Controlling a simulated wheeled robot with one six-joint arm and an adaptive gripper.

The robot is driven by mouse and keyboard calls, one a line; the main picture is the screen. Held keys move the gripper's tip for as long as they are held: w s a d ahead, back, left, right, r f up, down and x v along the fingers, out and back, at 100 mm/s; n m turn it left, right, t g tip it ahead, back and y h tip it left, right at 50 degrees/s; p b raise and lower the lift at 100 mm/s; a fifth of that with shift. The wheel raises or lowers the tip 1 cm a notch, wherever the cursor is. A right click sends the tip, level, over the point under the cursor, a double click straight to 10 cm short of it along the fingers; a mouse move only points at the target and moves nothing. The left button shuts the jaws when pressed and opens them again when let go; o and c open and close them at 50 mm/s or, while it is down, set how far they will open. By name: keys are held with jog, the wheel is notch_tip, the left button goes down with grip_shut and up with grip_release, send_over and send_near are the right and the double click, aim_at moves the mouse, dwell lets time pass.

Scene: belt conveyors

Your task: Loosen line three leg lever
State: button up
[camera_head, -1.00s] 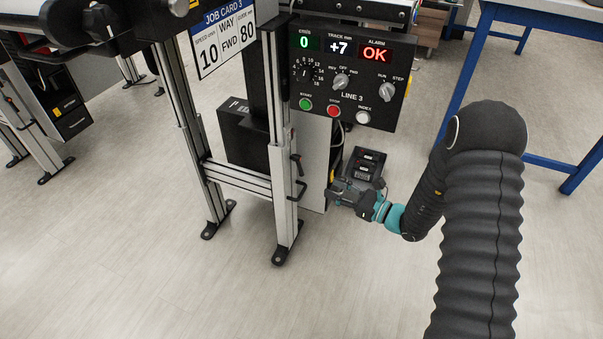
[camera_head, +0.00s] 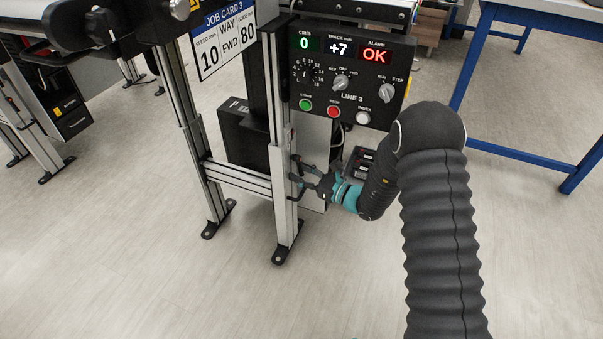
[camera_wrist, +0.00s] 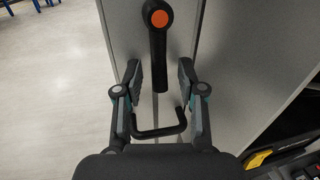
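The leg lever (camera_wrist: 160,50), black with an orange cap at its top, hangs straight down on the pale metal leg in the wrist view. My gripper (camera_wrist: 159,68) is open, with one finger on each side of the lever's handle and visible gaps between. In the head view, my gripper (camera_head: 297,177) is at the right side of the line three leg (camera_head: 281,195), below the control panel (camera_head: 352,80). The lever is small there and largely merged with the dark fingers.
A black U-shaped bracket (camera_wrist: 160,133) lies below the lever, between the finger bases. A black device (camera_head: 361,162) stands behind my wrist. A blue-legged table (camera_head: 515,152) is at right. The floor (camera_head: 130,275) is clear in front.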

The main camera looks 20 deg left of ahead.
grip_shut()
